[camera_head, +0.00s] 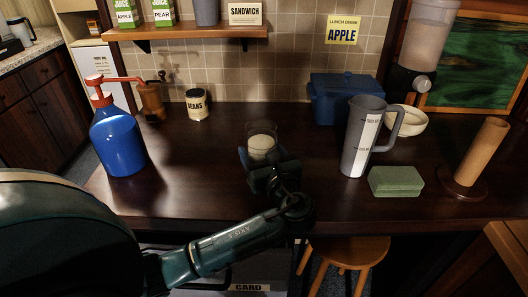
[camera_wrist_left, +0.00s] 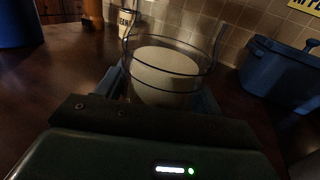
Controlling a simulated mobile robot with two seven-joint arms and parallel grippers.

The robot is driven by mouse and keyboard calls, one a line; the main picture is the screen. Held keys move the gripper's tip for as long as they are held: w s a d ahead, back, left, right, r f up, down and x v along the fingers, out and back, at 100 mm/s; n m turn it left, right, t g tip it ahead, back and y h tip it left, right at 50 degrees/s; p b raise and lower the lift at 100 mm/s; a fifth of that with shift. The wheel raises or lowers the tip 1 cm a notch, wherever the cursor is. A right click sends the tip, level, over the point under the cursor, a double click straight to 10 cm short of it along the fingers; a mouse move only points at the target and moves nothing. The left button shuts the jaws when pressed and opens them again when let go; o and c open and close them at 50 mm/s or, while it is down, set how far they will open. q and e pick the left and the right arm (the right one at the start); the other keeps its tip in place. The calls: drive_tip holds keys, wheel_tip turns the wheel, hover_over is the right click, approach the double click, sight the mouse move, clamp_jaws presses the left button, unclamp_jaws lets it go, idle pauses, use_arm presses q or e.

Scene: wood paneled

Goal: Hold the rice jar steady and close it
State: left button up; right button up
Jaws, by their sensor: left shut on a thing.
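The rice jar (camera_head: 262,141) is a clear glass jar with white contents, standing upright on the dark counter near the middle. It also shows in the left wrist view (camera_wrist_left: 165,75), where its round rim and thin wire-like parts at its sides are visible. I cannot make out a lid clearly. My left gripper (camera_head: 261,158) reaches it from the front and is shut on it, with blue fingers on both sides of the glass. The lower part of the jar is hidden by the gripper. My right gripper is not in view.
A blue pump bottle (camera_head: 118,142) stands left, with a beans can (camera_head: 197,104) behind. Right are a blue box (camera_head: 336,99), grey pitcher (camera_head: 359,142), bowl (camera_head: 410,121), green block (camera_head: 396,181) and wooden holder (camera_head: 481,155). Counter beside the jar is clear.

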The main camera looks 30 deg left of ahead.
use_arm(q)
drive_tip(key=c, duration=0.7)
wheel_tip(320, 180, up, 10)
drive_tip(key=shift+r+p, duration=0.1)
drive_tip(key=shift+p, duration=0.4)
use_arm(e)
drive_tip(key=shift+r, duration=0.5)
